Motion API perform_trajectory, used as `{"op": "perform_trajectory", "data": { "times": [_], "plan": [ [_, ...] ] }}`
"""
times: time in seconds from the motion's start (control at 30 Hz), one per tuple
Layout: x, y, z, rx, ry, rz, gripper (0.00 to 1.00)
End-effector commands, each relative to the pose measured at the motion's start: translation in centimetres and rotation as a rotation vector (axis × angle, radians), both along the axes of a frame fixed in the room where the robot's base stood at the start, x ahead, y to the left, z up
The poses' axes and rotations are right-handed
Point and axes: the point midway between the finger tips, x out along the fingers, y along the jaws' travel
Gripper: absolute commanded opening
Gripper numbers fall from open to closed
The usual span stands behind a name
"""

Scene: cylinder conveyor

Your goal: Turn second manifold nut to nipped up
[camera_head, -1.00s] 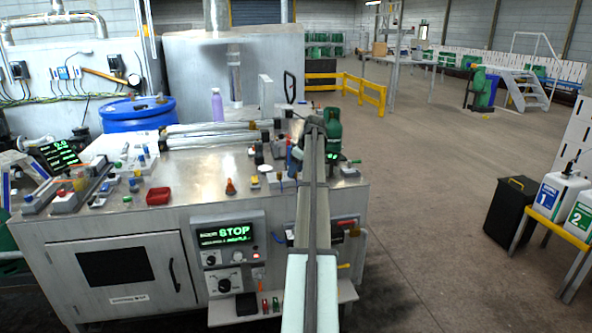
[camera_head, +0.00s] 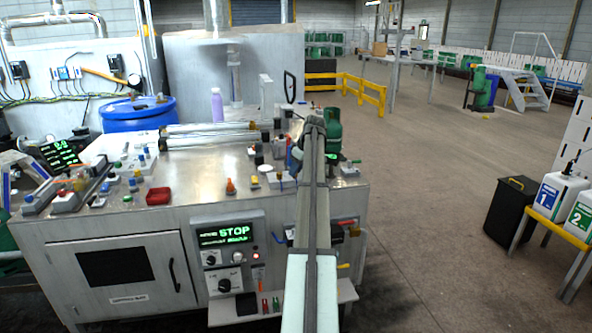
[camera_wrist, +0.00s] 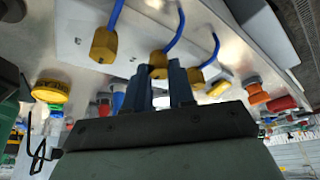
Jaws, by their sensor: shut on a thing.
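The manifold (camera_wrist: 85,25) is a pale block in the wrist view, with three yellow nuts on blue hoses. The second nut (camera_wrist: 158,60) is the middle one of the row. My gripper (camera_wrist: 160,72) is at this nut, its two blue fingers shut on it, one on each side. The first nut (camera_wrist: 103,45) on the left and the third nut (camera_wrist: 195,76) on the right are clear of the fingers. In the head view my own arm hides the gripper and the manifold. How tight the nut is cannot be seen.
In the head view a steel bench (camera_head: 205,185) carries several small knobs and fittings and a red tray (camera_head: 158,196). A green cylinder (camera_head: 333,130) stands close beside my arm. A panel display (camera_head: 232,234) reads STOP.

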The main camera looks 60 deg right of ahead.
Motion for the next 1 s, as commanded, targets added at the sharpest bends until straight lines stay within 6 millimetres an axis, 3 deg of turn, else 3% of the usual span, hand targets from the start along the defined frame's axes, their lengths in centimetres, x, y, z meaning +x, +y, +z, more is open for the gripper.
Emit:
{"op": "perform_trajectory", "data": {
  "times": [0.37,1.0],
  "plan": [
    [0.02,0.32,0.0,-0.001,-0.001,-0.221,0.0],
    [0.26,0.52,0.06,-0.002,-0.001,-0.828,0.0]
  ]
}}
